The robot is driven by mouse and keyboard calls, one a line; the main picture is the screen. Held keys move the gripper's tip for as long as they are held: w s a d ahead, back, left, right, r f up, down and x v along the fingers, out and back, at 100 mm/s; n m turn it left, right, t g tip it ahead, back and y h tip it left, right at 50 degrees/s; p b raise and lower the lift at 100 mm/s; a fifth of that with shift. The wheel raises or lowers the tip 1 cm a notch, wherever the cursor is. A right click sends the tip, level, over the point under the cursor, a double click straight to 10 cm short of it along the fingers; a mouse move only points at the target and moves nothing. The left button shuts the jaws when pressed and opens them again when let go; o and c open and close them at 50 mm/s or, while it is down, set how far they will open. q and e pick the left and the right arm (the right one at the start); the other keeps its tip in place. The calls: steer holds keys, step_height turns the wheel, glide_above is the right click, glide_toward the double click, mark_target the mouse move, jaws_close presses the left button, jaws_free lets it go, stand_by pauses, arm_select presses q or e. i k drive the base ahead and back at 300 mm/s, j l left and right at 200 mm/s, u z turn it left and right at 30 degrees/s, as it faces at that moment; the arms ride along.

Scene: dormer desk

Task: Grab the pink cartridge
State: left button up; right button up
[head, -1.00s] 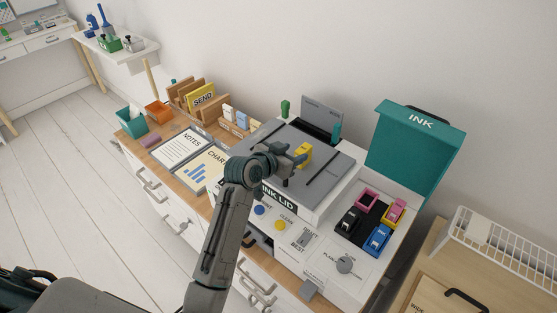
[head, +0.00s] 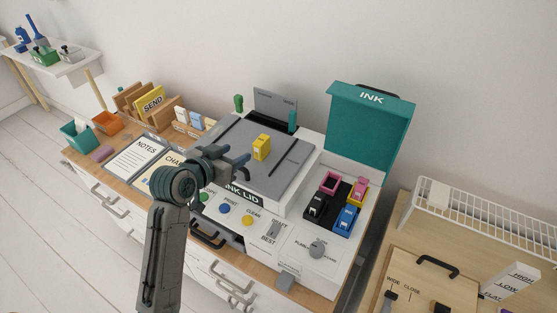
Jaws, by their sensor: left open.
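The ink bay (head: 333,207) is open on the printer's right side. The pink cartridge (head: 359,187) sits at its back right, with yellow showing around its base. A pink frame (head: 330,182) at the back left looks empty. A black cartridge (head: 315,207) and a blue cartridge (head: 347,219) sit in front. A yellow cartridge (head: 261,147) stands on the grey printer top. My left gripper (head: 243,165) is open and empty over the printer's left part, left of the yellow cartridge and well apart from the pink one. My right gripper is not in view.
The raised teal INK cover (head: 370,130) stands behind the bay. A front panel with buttons and a grey knob (head: 317,249) lies before it. Notepads, a file holder and a teal bin (head: 79,136) are at left. A white wire rack (head: 485,225) is at right.

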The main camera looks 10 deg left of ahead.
mark_target(360, 189)
steer(key=l+z, duration=0.2)
steer(key=z, duration=0.2)
steer(key=k+l+z, duration=0.1)
steer(key=z, duration=0.3)
steer(key=l+z, duration=0.4)
steer(key=j, duration=0.1)
